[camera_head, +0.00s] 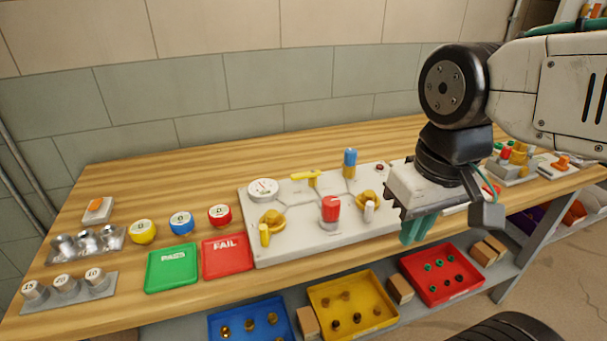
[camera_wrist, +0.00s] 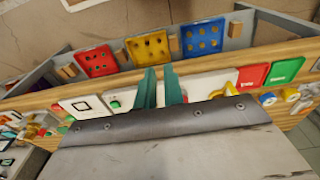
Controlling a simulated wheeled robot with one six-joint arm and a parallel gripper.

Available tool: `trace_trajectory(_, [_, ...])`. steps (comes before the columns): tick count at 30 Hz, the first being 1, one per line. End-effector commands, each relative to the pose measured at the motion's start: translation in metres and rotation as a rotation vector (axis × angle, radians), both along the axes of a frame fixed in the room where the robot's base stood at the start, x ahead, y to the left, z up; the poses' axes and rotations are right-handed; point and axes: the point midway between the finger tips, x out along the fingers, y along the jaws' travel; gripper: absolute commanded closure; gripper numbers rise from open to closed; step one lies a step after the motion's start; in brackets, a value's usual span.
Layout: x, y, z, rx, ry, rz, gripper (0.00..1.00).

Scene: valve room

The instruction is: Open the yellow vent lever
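A white valve panel (camera_head: 290,248) lies on the wooden bench. A yellow T-shaped lever (camera_head: 306,176) is at its back edge, lying roughly along the panel. A short upright yellow lever (camera_head: 265,235) stands at its front left. I cannot tell from the frames which one is the vent lever. My gripper (camera_head: 413,232) points down just off the panel's right end, right of both levers, with nothing seen in it. In the wrist view its teal fingers (camera_wrist: 160,88) show a small gap, and a yellow part (camera_wrist: 229,90) shows to their right, partly hidden by my gripper body.
Blue, yellow and red bins sit on the shelf below. The bench behind the panel is clear.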

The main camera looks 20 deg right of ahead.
Motion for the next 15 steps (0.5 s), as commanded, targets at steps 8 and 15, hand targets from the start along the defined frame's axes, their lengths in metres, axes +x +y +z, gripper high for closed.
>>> trace_trajectory(8, [0.045,0.010,-0.015,-0.016,0.087,0.051,1.00])
trace_trajectory(15, [0.129,0.028,-0.032,-0.035,0.029,0.064,1.00])
